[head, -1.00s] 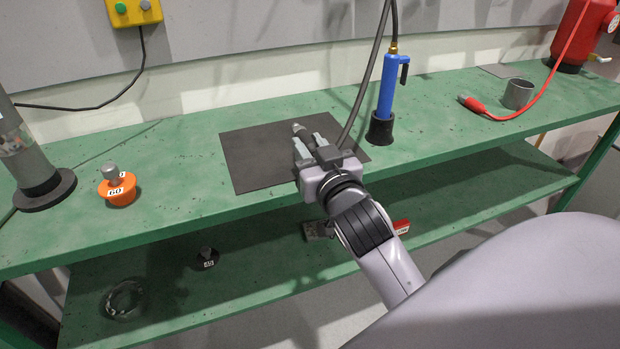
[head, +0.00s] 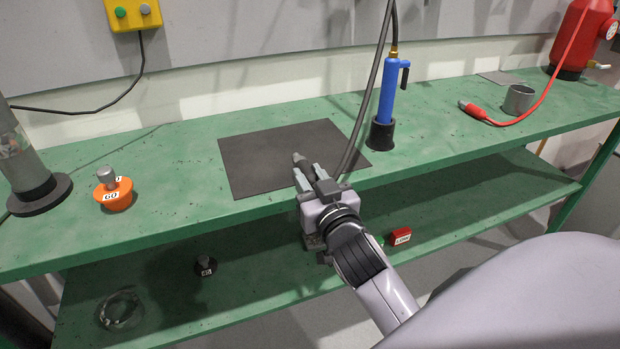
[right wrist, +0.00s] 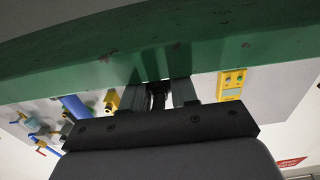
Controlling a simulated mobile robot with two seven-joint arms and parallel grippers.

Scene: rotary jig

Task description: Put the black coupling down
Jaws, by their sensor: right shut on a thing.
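My right gripper (head: 306,176) is shut on a small dark thing with a greyish tip (head: 298,158), which I take to be the black coupling. In the head view it is over the front part of the dark grey mat (head: 260,150); whether it touches the mat is unclear. In the right wrist view the black coupling (right wrist: 157,97) is a dark shape between the two fingers, with the green bench edge (right wrist: 120,58) beyond it. Fingers and shadow hide most of the coupling. My left gripper is in neither view.
An orange weight marked 60 (head: 114,197) stands left of the mat. A blue tool in a black holder (head: 381,133) stands right of it, with a hose hanging near my gripper. A grey cup (head: 518,99) is far right. The lower shelf (head: 260,275) holds several small items.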

